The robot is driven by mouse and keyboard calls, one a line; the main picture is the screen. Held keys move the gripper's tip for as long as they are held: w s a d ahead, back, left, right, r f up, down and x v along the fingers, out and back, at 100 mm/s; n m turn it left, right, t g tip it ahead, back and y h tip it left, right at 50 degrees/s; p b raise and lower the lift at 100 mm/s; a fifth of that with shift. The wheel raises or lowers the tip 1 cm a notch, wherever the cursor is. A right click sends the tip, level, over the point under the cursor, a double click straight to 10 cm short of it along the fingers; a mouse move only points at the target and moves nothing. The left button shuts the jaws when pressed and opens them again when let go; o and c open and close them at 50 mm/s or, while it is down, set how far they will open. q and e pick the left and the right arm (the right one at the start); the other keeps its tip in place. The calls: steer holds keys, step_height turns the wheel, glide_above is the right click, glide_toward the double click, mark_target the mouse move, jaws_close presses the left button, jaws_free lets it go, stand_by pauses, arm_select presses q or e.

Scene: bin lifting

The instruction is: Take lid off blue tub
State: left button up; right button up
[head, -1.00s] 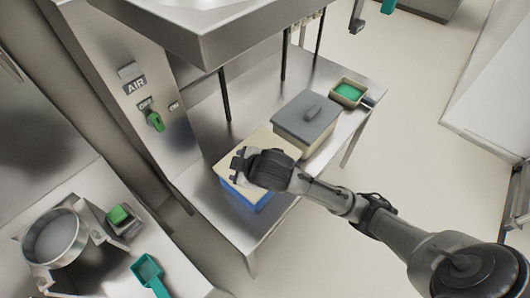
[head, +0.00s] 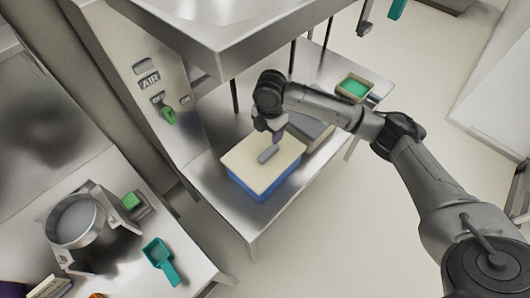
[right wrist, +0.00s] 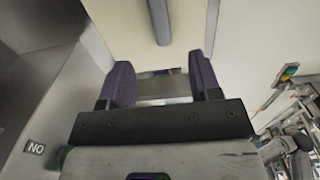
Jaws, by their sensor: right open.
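The blue tub (head: 246,188) stands on the steel table under the hood, with a cream lid (head: 243,158) on it. A grey bar handle (head: 268,155) is on top of the lid. My right gripper (head: 275,136) is over the far side of the lid, pointing down, close to the handle. In the right wrist view its two purple-padded fingers (right wrist: 162,84) are apart with nothing held between them. The handle (right wrist: 158,20) shows ahead of them, against the cream lid (right wrist: 110,25). My left gripper is not in view.
A second tub with a grey lid (head: 312,130) stands just behind, partly hidden by my right arm. A small tray with green contents (head: 354,88) is beyond it. At left, another bench holds a metal sieve (head: 75,220) and a teal scoop (head: 160,258).

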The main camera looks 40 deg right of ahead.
mark_target(269, 151)
step_height(269, 151, down, 11)
steer(key=shift+f+b, duration=0.15)
steer(key=shift+b, duration=0.3)
stand_by(0.3)
jaws_close()
stand_by(0.4)
